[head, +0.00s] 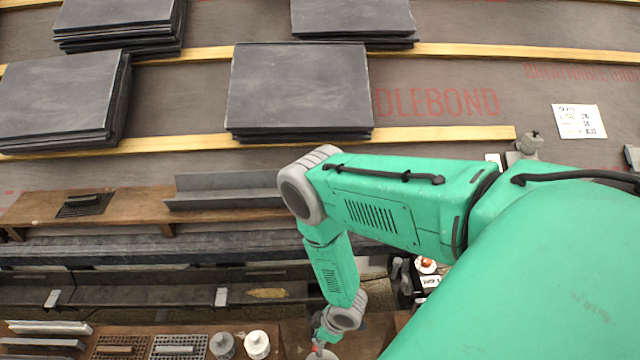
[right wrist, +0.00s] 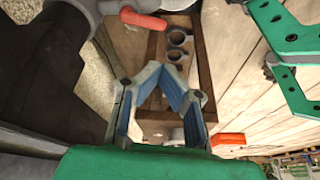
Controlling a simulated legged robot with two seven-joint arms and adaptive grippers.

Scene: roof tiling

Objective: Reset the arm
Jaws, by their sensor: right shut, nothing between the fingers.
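My right arm (head: 385,205) is green with grey joints. It reaches in from the right and bends down to the bottom edge of the head view. Only a small part around my right gripper shows there, at the bottom edge. In the right wrist view my right gripper (right wrist: 173,72) has blue-padded fingers that meet at their tips. It is shut and empty, in front of a wooden tray (right wrist: 205,75). My left gripper does not show in the head view.
Stacks of dark slates (head: 300,88) lie on the roof among wooden battens (head: 450,133). A grey metal channel (head: 225,190) lies on a wooden plank (head: 120,208). Round grey cups (right wrist: 176,38) sit in the tray, near a red-orange handle (right wrist: 143,20).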

